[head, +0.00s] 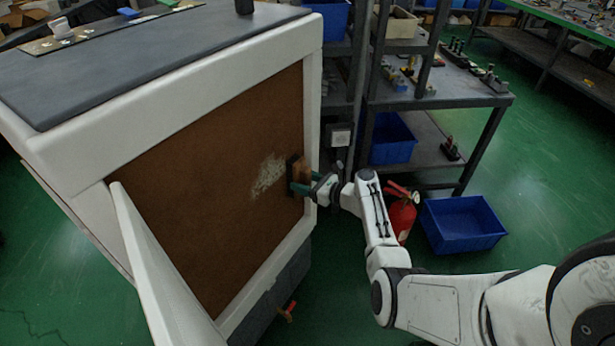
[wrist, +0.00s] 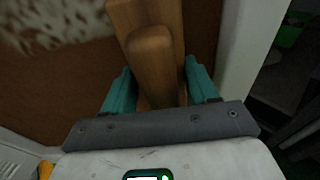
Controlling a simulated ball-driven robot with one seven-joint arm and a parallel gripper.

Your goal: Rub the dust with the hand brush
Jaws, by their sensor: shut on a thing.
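The dust (head: 268,175) is a pale, streaky patch on the brown panel (head: 215,165) of the white cabinet. In the wrist view the dust (wrist: 55,22) shows at the upper left. My gripper (head: 303,189) is at the right side of the panel, just right of the dust. In the wrist view its teal fingers (wrist: 158,88) are shut on the wooden handle of the hand brush (wrist: 152,55). The brush (head: 295,170) is upright against or very close to the panel; contact cannot be told. Its bristles are mostly hidden.
The white cabinet frame (head: 312,110) borders the panel on the right. An opened white door (head: 150,265) stands out at the lower left. A red fire extinguisher (head: 401,215) and a blue bin (head: 463,222) are on the green floor beyond my arm. Dark shelving (head: 440,95) stands behind.

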